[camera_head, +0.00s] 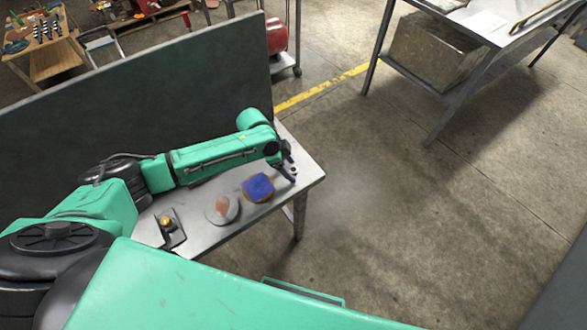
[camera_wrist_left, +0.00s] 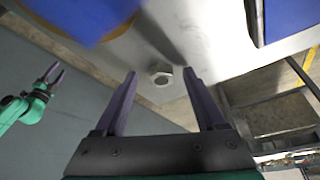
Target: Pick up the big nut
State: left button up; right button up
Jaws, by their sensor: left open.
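The big nut (camera_wrist_left: 161,77) is a pale metal hex nut with a dark hole, lying on the grey metal table (camera_wrist_left: 215,40). My left gripper (camera_wrist_left: 160,72) is open; in the wrist view the nut shows between its two fingertips, with clear gaps on both sides. In the head view my left gripper (camera_head: 288,172) points down at the far right end of the table (camera_head: 215,234), and its fingers partly hide that spot. My right gripper (camera_wrist_left: 54,74) shows small at the left of the wrist view, away from the nut; its jaw opening is unclear.
A blue block on a round wooden base (camera_head: 249,197) sits near the left gripper. A round grey plate with a pinkish piece (camera_head: 222,207) and a black holder with a golden knob (camera_head: 166,221) lie further left. A dark panel (camera_head: 140,85) stands behind the table.

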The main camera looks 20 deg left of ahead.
pick_arm(q)
jog(key=shift+c, duration=0.3)
jog(key=shift+w, duration=0.1)
grip_shut()
pick_arm(e)
jog(key=shift+s, duration=0.45)
pick_arm(q)
jog(key=shift+r, duration=0.1)
